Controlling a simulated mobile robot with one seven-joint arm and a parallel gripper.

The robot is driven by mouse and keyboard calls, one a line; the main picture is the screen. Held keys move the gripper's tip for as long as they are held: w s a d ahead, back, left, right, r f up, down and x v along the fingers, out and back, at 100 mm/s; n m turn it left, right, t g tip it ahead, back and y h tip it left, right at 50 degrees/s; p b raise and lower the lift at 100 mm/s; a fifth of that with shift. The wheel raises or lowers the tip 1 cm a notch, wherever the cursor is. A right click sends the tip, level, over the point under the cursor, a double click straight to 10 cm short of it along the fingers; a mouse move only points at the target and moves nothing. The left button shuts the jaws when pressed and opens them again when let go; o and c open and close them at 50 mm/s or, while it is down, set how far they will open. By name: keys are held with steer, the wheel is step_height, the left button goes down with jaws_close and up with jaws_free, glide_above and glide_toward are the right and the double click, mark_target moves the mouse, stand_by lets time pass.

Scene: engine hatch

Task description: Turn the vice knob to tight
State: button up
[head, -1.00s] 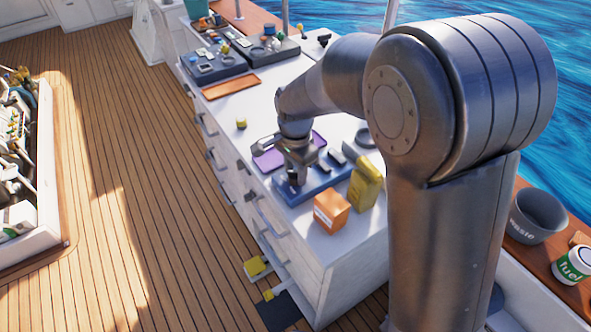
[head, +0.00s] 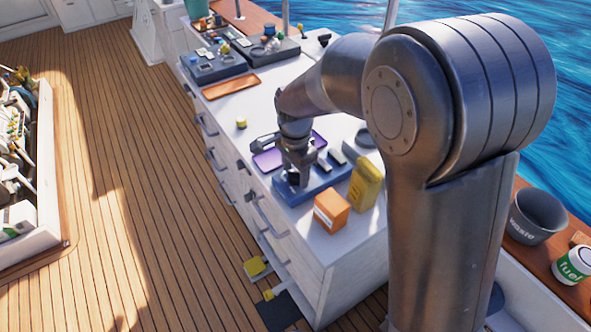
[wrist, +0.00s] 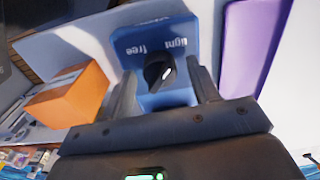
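The vice knob (wrist: 157,71) is a round black knob with a pale pointer line on a blue block (wrist: 151,38). Small white words for tight and free are printed on the block beyond the knob. In the wrist view my gripper (wrist: 164,80) has its fingers apart, one on each side of the knob; I cannot tell whether they touch it. In the head view my gripper (head: 297,181) points down at the blue base (head: 322,184) on the white counter and hides the knob.
An orange box (head: 331,211) and a yellow container (head: 366,185) stand close to the blue base on the near side. A purple tray (head: 268,160) lies behind the gripper.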

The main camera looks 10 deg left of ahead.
mark_target(296, 172)
steer(key=shift+r, duration=0.1)
step_height(296, 172, up, 11)
steer(key=shift+f, duration=0.2)
stand_by(0.4)
steer(key=shift+d, duration=0.1)
